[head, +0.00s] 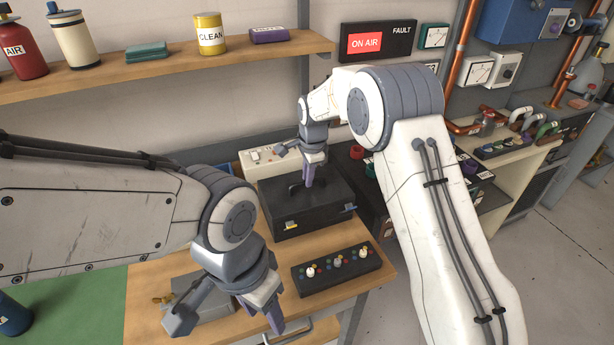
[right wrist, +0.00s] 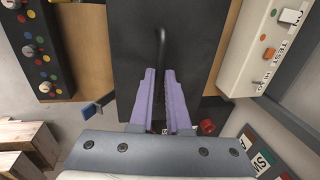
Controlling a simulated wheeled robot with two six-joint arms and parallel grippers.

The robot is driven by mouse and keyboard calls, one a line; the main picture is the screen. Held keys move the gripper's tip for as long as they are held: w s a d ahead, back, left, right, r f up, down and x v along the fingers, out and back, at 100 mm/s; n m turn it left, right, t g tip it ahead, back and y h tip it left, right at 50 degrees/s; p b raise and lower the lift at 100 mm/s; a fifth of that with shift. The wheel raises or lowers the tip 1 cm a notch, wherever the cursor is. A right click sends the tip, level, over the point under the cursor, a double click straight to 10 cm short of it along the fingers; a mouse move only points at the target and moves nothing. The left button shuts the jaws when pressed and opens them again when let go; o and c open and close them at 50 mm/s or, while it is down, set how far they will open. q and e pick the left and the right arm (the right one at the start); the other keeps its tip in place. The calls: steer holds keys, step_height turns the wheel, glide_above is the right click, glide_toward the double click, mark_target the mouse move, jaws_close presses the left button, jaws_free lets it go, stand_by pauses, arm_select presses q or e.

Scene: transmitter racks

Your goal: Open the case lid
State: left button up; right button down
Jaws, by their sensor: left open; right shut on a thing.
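The black case (head: 335,190) stands on the wooden bench, and its lid looks down. Its front has a latch with yellow and blue parts (head: 320,211) at the right. In the right wrist view a blue latch part (right wrist: 93,109) sticks out beside the black lid (right wrist: 125,50). My right gripper (head: 308,178) is over the lid, shut on its dark handle (head: 293,189). The handle also shows running up from between the purple fingers (right wrist: 160,45). My left gripper (head: 263,308) is open and empty in front of the case, near the bench's front.
A black panel with knobs (head: 338,268) lies in front of the case. A grey box (head: 205,305) is beneath my left arm. A cream switch box (head: 262,158) stands behind the case. A shelf (head: 150,72) with a bottle and cans hangs above.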

steer(key=shift+w+a+r+p, duration=0.1)
steer(key=shift+w+r+p, duration=0.2)
steer(key=shift+r+p, duration=0.2)
steer(key=shift+w+a+r+p, duration=0.1)
steer(key=shift+w+r+p, duration=0.25)
steer(key=shift+r, duration=0.15)
steer(key=shift+w+a+r+p, duration=0.3)
steer(key=shift+w+r+p, duration=0.6)
steer(key=shift+p, duration=0.2)
steer(key=shift+w+a+r+p, duration=0.15)
steer(key=shift+w+a+p, duration=0.05)
steer(key=shift+w+p, duration=0.3)
steer(key=shift+w+a+r+p, duration=0.1)
steer(key=shift+w+a+p, duration=0.05)
steer(key=shift+w+p, duration=0.4)
steer(key=shift+w+a+r+p, duration=0.15)
steer(key=shift+w+a+p, duration=0.05)
steer(key=shift+w+p, duration=0.3)
steer(key=c, duration=1.2)
jaws_free()
steer(key=shift+c, duration=0.2)
steer(key=o, duration=0.4)
steer(key=shift+w, duration=0.15)
steer(key=shift+c, duration=0.2)
